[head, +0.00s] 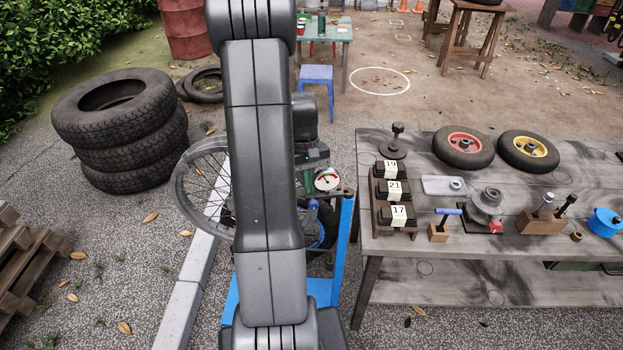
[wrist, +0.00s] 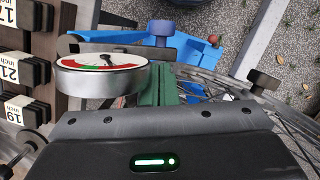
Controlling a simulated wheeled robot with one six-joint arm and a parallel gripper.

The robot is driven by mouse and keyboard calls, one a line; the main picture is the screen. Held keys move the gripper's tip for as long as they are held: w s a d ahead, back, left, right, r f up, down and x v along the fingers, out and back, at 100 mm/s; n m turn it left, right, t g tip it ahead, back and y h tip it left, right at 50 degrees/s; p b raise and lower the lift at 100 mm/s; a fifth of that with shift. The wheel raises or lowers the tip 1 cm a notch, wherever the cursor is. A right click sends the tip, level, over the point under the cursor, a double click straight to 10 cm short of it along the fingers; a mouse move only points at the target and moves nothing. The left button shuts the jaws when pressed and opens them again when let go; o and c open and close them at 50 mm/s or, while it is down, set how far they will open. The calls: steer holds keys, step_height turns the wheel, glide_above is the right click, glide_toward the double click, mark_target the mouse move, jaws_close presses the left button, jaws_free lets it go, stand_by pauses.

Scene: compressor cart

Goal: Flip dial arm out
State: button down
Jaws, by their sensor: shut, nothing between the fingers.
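A round gauge dial (head: 327,179) with a white, green and red face and a needle shows beside my arm in the head view. In the wrist view the same dial (wrist: 103,75) has a thick silver rim and sits just past the left part of my gripper (wrist: 160,128). A dark blue knob (wrist: 162,28) stands beyond it. The arm carrying the dial cannot be made out clearly. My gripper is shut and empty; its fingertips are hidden. A green body (wrist: 165,85) shows behind the dial. I cannot tell whether my gripper touches anything.
A blue cart frame (head: 343,245) and a spoked wheel (head: 187,190) are partly behind my arm. A wooden workbench (head: 480,270) with numbered blocks (head: 391,190) and tools stands close on the right. Stacked tyres (head: 118,130) stand at left.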

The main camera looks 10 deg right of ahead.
mark_target(314, 203)
steer(key=s+n, duration=0.2)
steer(key=b, duration=0.1)
steer(key=shift+s+a+f+n+h, duration=0.1)
steer(key=shift+s+a+n+h, duration=0.2)
steer(key=shift+s+n, duration=0.1)
steer(key=s+n, duration=0.2)
steer(key=shift+s+d+n+t+h+b, duration=0.15)
steer(key=shift+s+n+t+h+b, duration=0.15)
steer(key=shift+n+b, duration=0.1)
steer(key=shift+s+d+n+t+h+b, duration=0.15)
steer(key=shift+s+d+n, duration=0.25)
steer(key=shift+s+n, duration=0.45)
steer(key=shift+s+d+n+t+h+b, duration=0.15)
steer(key=shift+s+d+n, duration=0.4)
steer(key=shift+n, duration=0.55)
steer(key=shift+s+d+n+t+h, duration=0.2)
steer(key=shift+s+d+n, duration=0.05)
steer(key=shift+s+n, duration=0.65)
